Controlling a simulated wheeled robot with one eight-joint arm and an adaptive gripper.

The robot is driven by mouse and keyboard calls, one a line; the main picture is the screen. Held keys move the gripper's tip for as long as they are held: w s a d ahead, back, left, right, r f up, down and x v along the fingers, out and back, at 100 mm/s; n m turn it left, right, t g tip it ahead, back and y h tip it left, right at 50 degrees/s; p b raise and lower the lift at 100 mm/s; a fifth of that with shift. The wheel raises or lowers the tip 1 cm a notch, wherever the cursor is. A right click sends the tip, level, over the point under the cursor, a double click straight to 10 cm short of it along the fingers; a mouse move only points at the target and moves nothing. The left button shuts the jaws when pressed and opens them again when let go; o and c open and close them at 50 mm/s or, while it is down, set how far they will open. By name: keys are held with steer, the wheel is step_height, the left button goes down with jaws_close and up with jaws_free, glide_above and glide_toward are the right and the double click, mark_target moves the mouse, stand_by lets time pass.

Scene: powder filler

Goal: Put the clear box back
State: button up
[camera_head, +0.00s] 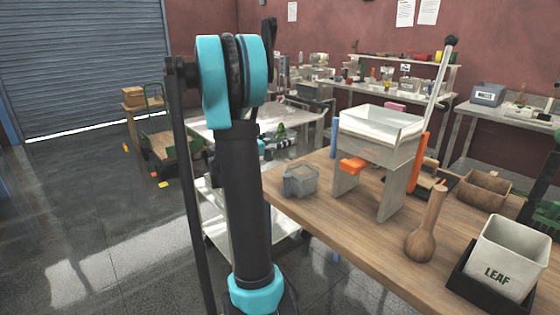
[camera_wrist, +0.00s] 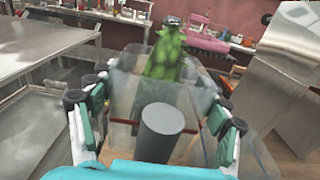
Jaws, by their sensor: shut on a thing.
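In the wrist view, my gripper (camera_wrist: 160,115) has its green-padded fingers either side of a clear box (camera_wrist: 125,95) and is shut on it. The box's walls are see-through and hard to make out. A lumpy green thing (camera_wrist: 170,55) shows through or inside the box; I cannot tell which. A grey cylinder (camera_wrist: 161,132) shows at the middle, close to the camera. In the head view, my upright arm hides much of the gripper's area. Small green and dark shapes show just right of the arm, partly blurred.
A wooden pestle-like tool (camera_head: 422,242) and the LEAF container (camera_head: 508,258) stand to the right. Metal tables stand behind.

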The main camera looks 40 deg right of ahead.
steer(key=shift+f, duration=4.35)
steer(key=o, duration=1.3)
steer(key=shift+f, duration=0.1)
